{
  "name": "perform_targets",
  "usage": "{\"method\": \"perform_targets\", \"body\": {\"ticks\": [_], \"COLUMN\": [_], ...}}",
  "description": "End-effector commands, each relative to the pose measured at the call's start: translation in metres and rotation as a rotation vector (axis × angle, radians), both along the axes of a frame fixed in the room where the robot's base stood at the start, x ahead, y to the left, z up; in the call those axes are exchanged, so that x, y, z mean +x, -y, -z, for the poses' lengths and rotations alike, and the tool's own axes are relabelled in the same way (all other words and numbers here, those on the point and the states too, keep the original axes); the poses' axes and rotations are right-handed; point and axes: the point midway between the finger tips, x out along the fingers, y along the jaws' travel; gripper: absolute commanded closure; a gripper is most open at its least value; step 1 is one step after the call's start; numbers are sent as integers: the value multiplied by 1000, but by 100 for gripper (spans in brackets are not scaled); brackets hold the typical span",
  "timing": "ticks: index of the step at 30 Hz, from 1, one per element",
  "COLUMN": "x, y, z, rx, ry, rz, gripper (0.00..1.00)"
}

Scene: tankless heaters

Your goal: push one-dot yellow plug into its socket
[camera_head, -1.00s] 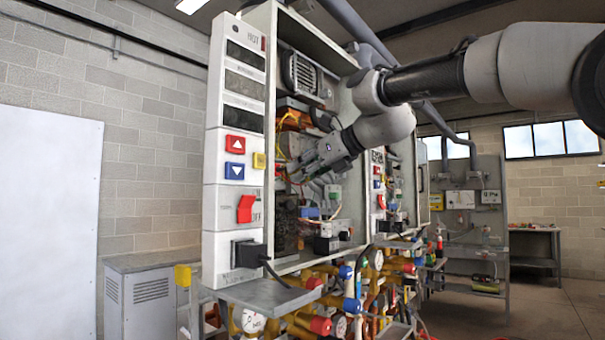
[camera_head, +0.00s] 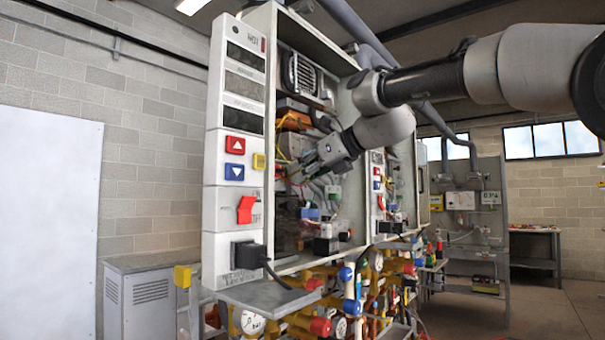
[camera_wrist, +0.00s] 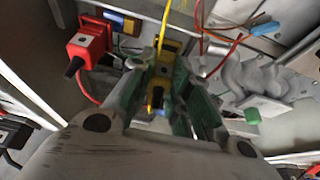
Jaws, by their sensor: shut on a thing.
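In the wrist view, my gripper (camera_wrist: 173,92) has its green-padded fingers closed around a yellow plug (camera_wrist: 166,77). A yellow wire (camera_wrist: 163,28) runs up from beside the plug. The plug's dot marking is too small to make out. Its socket cannot be told apart here, and I cannot tell whether the plug is touching one. In the head view, my gripper (camera_head: 308,166) reaches inside the open heater cabinet (camera_head: 345,80), among wires, and the plug is too small to make out there.
A red plug-like block (camera_wrist: 87,45) sits left of my fingers, with a red wire. Grey curved pipework (camera_wrist: 255,80) and a green block (camera_wrist: 252,115) lie to the right. The cabinet's front panel has a red switch (camera_head: 245,209). Gauges and valves crowd below.

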Motion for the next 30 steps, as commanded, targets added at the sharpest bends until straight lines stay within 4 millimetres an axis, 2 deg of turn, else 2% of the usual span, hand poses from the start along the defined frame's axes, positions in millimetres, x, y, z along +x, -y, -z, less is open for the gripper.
{"method": "perform_targets", "body": {"ticks": [29, 30], "x": [9, 9], "y": [-12, -12], "z": [0, -1], "rx": [1, 2], "ry": [1, 1], "rz": [0, 0], "gripper": [95, 77]}}
